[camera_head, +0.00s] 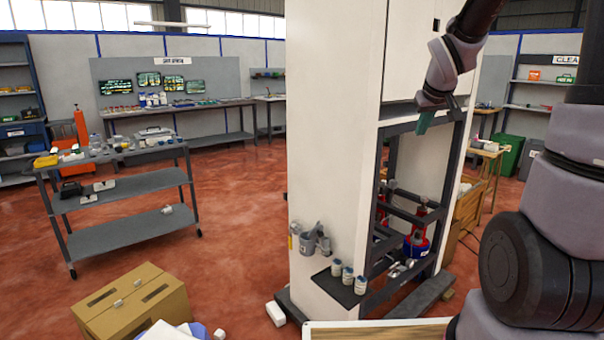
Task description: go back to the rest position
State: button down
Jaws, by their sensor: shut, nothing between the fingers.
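My arm enters from the right edge, and its wrist reaches down from the top of the head view. My gripper (425,121) has dark greenish fingers that point down in front of the dark frame of the tall white dispenser cabinet (333,140). The fingers are small here, and they hold nothing that I can see. Whether they touch the frame behind them cannot be told. Red containers (417,246) stand inside the open lower bay, partly hidden by the frame bars.
A dark shelf (335,289) with several small cups juts from the cabinet's base. A cardboard box (130,304) stands at the front left. A grey cart (115,158) loaded with items stands at the left. Open red floor (240,190) lies between cart and cabinet.

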jog(key=s+a+r+m+y, duration=0.1)
jog(key=s+a+r+m, duration=0.1)
jog(key=s, duration=1)
jog(key=s+a+r+m+y, duration=0.2)
jog(key=s+a+r, duration=0.3)
jog(key=s, duration=0.7)
jog(key=shift+a+r+m+g, duration=0.2)
jog(key=shift+m+g, duration=0.2)
jog(key=shift+m, duration=0.1)
